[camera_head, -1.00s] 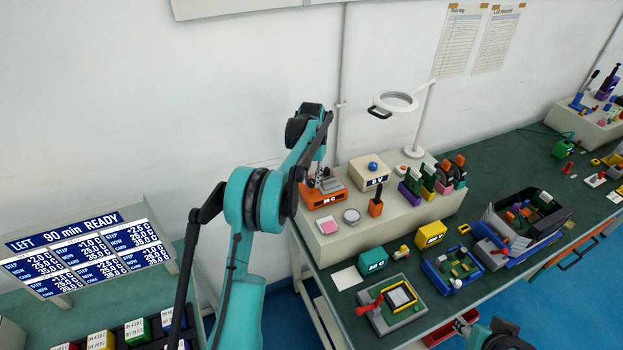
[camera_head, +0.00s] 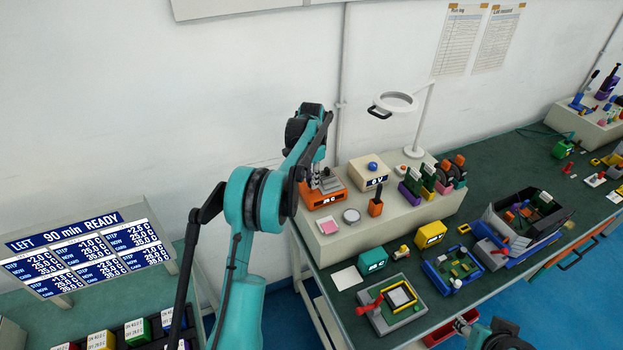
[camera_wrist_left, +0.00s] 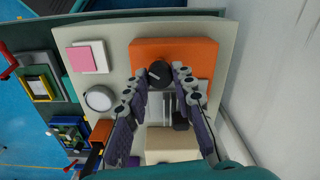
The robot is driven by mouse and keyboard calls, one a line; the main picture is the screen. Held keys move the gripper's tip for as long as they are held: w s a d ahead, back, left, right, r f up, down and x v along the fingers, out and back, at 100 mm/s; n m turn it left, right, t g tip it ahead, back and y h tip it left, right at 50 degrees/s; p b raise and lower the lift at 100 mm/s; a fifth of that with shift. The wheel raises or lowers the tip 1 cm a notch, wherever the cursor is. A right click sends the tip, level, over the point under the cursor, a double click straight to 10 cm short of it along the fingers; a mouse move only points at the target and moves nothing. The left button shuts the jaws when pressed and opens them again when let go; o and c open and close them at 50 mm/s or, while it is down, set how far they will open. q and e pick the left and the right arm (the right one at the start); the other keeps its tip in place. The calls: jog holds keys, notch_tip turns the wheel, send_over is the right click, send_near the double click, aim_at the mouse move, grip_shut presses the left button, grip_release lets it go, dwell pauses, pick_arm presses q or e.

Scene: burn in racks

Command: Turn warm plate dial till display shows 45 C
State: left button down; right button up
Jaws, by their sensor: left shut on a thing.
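The warm plate (camera_head: 322,198) is an orange box on the pale raised shelf, with a small dark display on its front whose digits are too small to read. In the left wrist view the warm plate (camera_wrist_left: 200,50) shows from above with its round black dial (camera_wrist_left: 160,72), which has a pale pointer mark. My left gripper (camera_wrist_left: 161,77) is shut on the dial, one finger on each side. In the head view my left arm reaches over the plate and hides the dial. Part of my right arm shows at the bottom right; its gripper is out of view.
A cream box (camera_head: 369,174) with a blue knob stands right of the plate. A pink pad (camera_head: 327,226), a round white dish (camera_head: 351,216) and an orange holder (camera_head: 375,205) lie in front. A magnifier lamp (camera_head: 417,125) stands behind. A readout board (camera_head: 85,255) stands at left.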

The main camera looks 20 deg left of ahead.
pick_arm(q)
jog(key=m, duration=0.4)
jog(key=shift+m, duration=2.2)
jog(key=c, duration=1.3)
grip_release()
jog(key=shift+o, duration=0.2)
jog(key=shift+r, duration=0.1)
notch_tip(320, 180, up, 12)
